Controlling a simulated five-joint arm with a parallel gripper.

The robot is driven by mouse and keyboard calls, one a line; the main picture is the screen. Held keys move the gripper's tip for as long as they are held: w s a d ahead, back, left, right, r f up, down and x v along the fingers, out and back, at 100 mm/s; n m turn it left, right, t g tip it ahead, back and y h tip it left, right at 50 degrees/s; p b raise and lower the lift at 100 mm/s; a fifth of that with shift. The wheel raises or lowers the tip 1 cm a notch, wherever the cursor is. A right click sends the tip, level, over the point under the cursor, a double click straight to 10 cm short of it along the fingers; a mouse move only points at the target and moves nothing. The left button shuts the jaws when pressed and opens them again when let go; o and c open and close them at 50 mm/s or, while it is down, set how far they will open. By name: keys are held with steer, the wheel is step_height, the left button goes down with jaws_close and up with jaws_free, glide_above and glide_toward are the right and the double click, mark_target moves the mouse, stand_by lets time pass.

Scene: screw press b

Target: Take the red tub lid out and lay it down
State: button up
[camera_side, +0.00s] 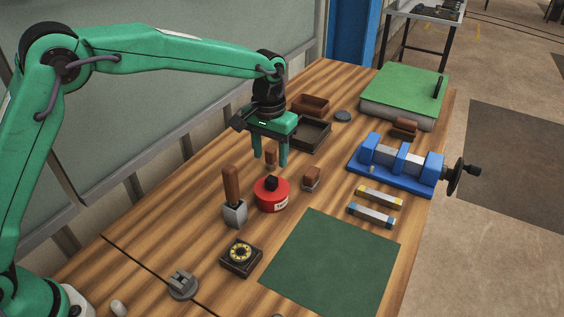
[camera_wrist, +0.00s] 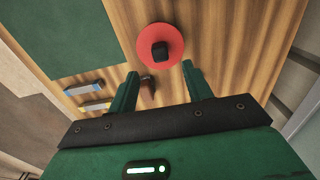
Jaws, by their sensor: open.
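The red tub (camera_side: 272,193) stands upright on the wooden bench, its round red lid (camera_side: 268,184) on top with a black knob. In the wrist view the red lid (camera_wrist: 173,48) with its dark knob lies just beyond my fingertips, slightly off to the upper side. My gripper (camera_side: 270,160) is open and empty, pointing down, behind and a little above the tub in the side view. In the wrist view my gripper (camera_wrist: 160,75) shows both green fingers apart with nothing between them at the tips. The lid touches neither finger.
A wooden-handled tool (camera_side: 233,200) stands close left of the tub, and a small brown-topped block (camera_side: 312,178) to its right. A green mat (camera_side: 335,262) lies bare in front. A blue vise (camera_side: 400,163) and two small bars (camera_side: 372,215) lie right; dark trays (camera_side: 308,135) stand behind.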

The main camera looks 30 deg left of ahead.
mark_target(271, 179)
steer(key=shift+f, duration=0.15)
steer(key=shift+f, duration=3.8)
jaws_close()
steer(key=shift+r, duration=1.85)
